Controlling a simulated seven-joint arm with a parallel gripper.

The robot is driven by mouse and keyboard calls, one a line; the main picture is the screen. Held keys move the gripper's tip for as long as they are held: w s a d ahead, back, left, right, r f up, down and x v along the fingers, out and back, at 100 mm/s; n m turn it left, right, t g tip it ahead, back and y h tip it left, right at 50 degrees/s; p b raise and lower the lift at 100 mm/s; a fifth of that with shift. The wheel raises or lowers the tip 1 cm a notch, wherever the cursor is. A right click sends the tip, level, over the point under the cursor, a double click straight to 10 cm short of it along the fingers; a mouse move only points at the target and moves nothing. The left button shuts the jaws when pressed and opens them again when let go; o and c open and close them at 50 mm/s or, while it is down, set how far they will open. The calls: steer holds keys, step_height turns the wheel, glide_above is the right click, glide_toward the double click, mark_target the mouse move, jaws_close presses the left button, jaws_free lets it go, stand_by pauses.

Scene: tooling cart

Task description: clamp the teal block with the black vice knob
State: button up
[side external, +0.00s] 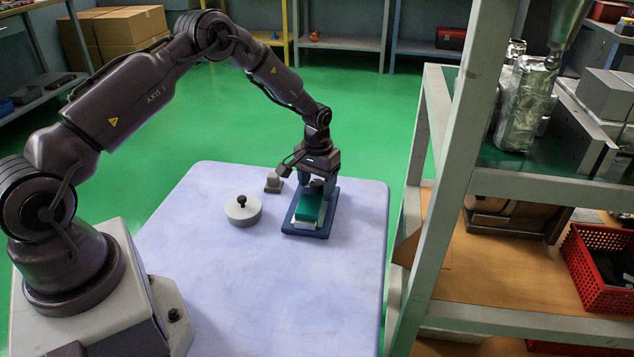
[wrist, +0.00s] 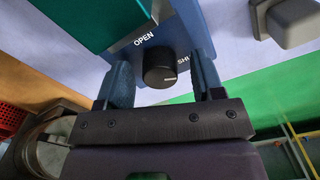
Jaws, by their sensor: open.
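The teal block (side external: 308,208) lies on the pale bed of the blue vice (side external: 308,233) on the cart top. A corner of the teal block (wrist: 105,20) also shows in the wrist view. The black vice knob (wrist: 159,68) sits at the vice's far end, with the label "OPEN" and a partly hidden "SHUT" beside it. My gripper (wrist: 165,80) is open, with one blue finger on each side of the knob. In the side view my gripper (side external: 316,187) is over the knob end, pointing down.
A round pale lidded pot (side external: 243,211) with a black handle stands left of the vice. A small grey block-like piece (side external: 273,183) stands just behind it and also shows in the wrist view (wrist: 290,20). The front of the cart top (side external: 260,300) is clear. A shelf unit (side external: 428,200) rises at right.

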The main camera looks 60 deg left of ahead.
mark_target(317, 182)
steer(key=shift+f, duration=0.1)
steer(key=c, duration=0.9)
steer(key=shift+m, duration=0.9)
steer(key=o, duration=0.9)
step_height(317, 182, up, 13)
